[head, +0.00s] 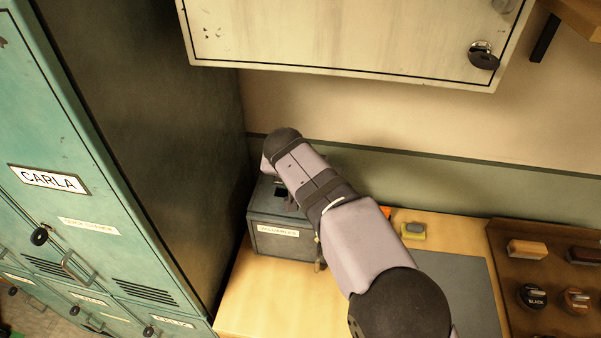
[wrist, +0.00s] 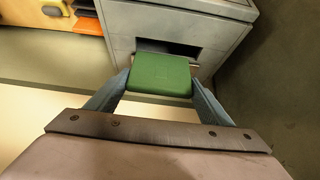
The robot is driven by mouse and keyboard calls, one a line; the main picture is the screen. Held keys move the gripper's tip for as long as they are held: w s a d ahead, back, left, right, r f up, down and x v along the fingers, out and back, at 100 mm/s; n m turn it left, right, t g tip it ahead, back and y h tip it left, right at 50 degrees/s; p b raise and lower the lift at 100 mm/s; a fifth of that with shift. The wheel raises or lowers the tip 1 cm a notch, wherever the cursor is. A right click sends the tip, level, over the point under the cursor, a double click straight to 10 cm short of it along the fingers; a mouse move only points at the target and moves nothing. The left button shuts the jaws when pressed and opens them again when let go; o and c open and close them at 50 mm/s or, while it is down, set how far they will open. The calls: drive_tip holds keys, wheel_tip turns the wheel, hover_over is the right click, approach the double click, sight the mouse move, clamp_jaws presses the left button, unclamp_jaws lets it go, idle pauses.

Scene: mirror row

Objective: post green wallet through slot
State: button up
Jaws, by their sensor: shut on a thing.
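The green wallet (wrist: 160,74) is held flat between the two fingers of my gripper (wrist: 160,82) in the wrist view. The grey box (head: 268,244), labelled VALUABLES, stands on the wooden counter beside the tall locker; it also shows in the wrist view (wrist: 118,22). Its dark slot (wrist: 172,48) lies just past the wallet's far edge. The wallet overlaps the slot's lower side in the picture; I cannot tell whether its edge has entered. In the head view my arm hides the wallet, my fingertips and part of the box.
Teal lockers (head: 60,130) rise close on the left of the box. A pale wall cabinet (head: 330,35) hangs above. A yellow-grey sponge (head: 413,231), a grey mat (head: 455,285) and a brown tray (head: 505,255) with brushes and polish tins lie to the right.

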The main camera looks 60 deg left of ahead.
drive_tip(key=shift+f+b, duration=1.6)
drive_tip(key=shift+f, duration=0.45)
drive_tip(key=o, duration=1.2)
drive_tip(key=shift+c, duration=0.2)
drive_tip(key=shift+s, duration=0.1)
drive_tip(key=b+v, duration=0.3)
drive_tip(key=v, duration=0.4)
drive_tip(key=shift+r, duration=0.15)
